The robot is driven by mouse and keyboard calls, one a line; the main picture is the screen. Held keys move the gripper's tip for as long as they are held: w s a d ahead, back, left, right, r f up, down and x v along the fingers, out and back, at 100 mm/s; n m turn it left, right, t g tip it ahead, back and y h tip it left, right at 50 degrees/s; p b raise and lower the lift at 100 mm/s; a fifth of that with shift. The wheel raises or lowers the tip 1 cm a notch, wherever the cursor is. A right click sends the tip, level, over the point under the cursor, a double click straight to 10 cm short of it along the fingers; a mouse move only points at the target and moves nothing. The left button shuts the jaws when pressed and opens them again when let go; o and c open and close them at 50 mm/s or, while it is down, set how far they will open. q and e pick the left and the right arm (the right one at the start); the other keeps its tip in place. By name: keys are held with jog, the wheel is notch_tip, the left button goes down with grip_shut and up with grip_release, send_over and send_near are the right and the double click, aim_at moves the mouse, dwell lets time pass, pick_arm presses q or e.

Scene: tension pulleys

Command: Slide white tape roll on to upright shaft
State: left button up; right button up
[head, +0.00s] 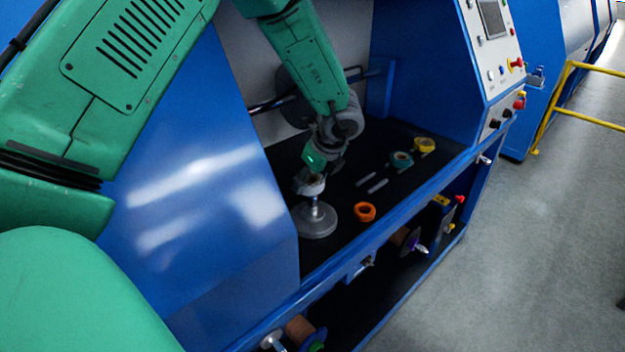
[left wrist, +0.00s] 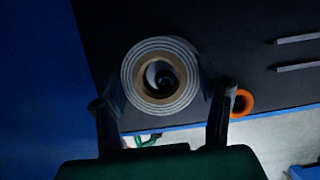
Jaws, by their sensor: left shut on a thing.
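The white tape roll (head: 309,187) is held in my left gripper (head: 318,172) in the head view, over the upright shaft (head: 315,207). The shaft rises from a round grey base (head: 314,224) on the black deck. In the left wrist view the roll (left wrist: 134,74) shows as pale rings around a tan core, between the two fingers of my left gripper (left wrist: 162,105). Something light shows inside the dark hole, off its middle. The roll and fingers hide the shaft's top, so I cannot tell whether the shaft has entered the hole. My right gripper is not in view.
An orange ring (head: 365,212) lies right of the base, with two grey bars (head: 376,185) beyond it. A teal roll (head: 401,159) and a yellow roll (head: 424,145) lie farther back. A blue panel (head: 235,190) stands close on the left. A blue rail (head: 400,206) edges the deck.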

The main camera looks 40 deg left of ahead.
pick_arm(q)
jog(key=shift+d+r, duration=0.1)
jog(key=shift+d, duration=0.45)
jog(key=shift+d+r, duration=0.2)
jog(key=shift+d, duration=0.05)
jog(key=shift+a, duration=0.15)
dwell(0.5)
jog(key=shift+f, duration=0.2)
jog(key=shift+f, duration=0.1)
jog(key=shift+a+f+b, duration=0.15)
jog(key=shift+f+b, duration=1.15)
